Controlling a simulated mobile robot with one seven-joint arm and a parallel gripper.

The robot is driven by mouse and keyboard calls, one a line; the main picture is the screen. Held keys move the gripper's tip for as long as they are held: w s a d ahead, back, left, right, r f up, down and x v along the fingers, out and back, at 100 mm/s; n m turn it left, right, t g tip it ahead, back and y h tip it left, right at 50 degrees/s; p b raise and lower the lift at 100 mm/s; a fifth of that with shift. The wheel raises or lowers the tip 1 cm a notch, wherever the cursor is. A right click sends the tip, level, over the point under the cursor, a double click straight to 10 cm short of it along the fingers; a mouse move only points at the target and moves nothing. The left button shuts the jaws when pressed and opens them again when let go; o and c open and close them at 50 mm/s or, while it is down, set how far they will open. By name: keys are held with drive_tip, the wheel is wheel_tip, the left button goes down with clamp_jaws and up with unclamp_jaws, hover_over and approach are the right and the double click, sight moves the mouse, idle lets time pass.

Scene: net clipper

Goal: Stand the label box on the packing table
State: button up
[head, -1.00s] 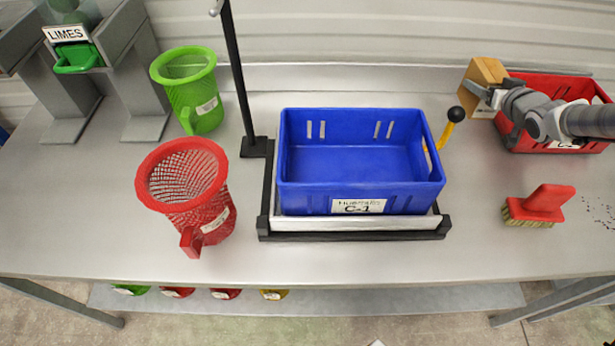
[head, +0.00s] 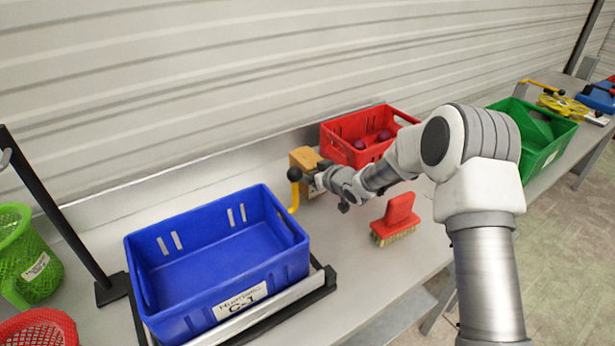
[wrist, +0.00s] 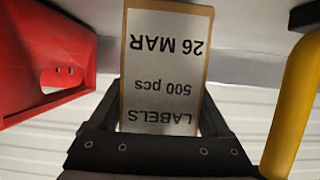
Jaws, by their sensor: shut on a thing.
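The label box (head: 302,157) is a tan carton with a white label, behind the blue crate and left of the red crate in the head view. My gripper (head: 317,180) is shut on it from the front. In the wrist view the label box (wrist: 163,65) sits between both fingers (wrist: 160,100); its label text appears upside down, as does the whole scene there. The box looks upright in the head view. The packing table (head: 350,235) is grey metal. My gripper hides the box's lower part, so I cannot tell whether its base touches the table.
A blue crate (head: 205,300) stands on a frame at the left, with a yellow black-knobbed handle (head: 294,198) close to the box. A red crate (head: 340,149) holding dark red round things stands right of the box. A red brush (head: 397,214) lies in front. A green crate (head: 545,148) is farther right.

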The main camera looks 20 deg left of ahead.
drive_tip(key=shift+f, duration=0.9)
drive_tip(key=shift+f, duration=0.1)
drive_tip(key=o, duration=1.6)
drive_tip(key=shift+f, duration=0.1)
drive_tip(key=shift+c, duration=0.2)
